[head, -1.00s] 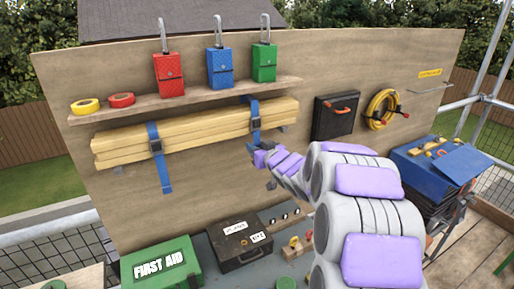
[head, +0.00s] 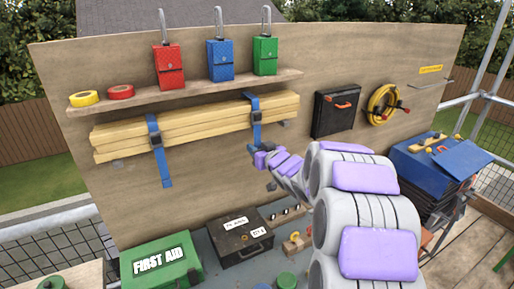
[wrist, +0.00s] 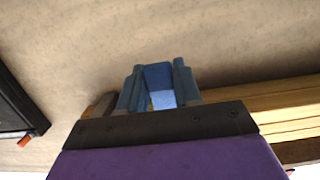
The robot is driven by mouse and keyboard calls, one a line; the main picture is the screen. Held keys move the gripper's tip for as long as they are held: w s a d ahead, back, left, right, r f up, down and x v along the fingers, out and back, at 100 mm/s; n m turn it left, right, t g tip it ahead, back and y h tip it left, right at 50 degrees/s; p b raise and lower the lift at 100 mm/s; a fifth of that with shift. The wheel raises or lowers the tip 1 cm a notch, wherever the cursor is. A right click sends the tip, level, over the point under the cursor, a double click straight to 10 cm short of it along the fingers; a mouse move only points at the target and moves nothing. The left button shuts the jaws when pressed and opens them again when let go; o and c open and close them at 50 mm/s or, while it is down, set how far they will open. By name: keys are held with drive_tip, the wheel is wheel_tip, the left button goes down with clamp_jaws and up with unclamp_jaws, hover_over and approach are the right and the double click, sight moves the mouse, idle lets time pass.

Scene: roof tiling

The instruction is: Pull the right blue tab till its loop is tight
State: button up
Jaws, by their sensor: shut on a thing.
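A stack of yellow timber (head: 205,123) is held on the board by two blue straps with dark buckles. The right strap (head: 254,103) goes round the timber near its right end, with its buckle (head: 257,117) on the front face. My gripper (head: 250,149) is just below that buckle. In the wrist view my gripper (wrist: 158,95) is shut on the blue tab (wrist: 158,76), which shows between its two fingers. The left strap (head: 153,125) hangs with its tail (head: 165,172) free below the timber. I cannot tell how tight the right loop is.
A shelf (head: 190,95) above the timber holds tape rolls and red, blue and green padlock-like cases. A black case (head: 337,114) and a yellow hose coil (head: 383,104) hang to the right. Below are a first-aid box (head: 160,262) and a black box (head: 240,236).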

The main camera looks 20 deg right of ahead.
drive_tip(key=shift+f+b, duration=0.7)
drive_tip(key=shift+f, duration=0.95)
drive_tip(key=o, duration=1.6)
drive_tip(key=shift+s, duration=0.15)
drive_tip(key=s, duration=0.5)
drive_tip(key=shift+s+d+r+p, duration=0.1)
drive_tip(key=shift+s+d+p, duration=0.05)
drive_tip(key=shift+s+p, duration=0.25)
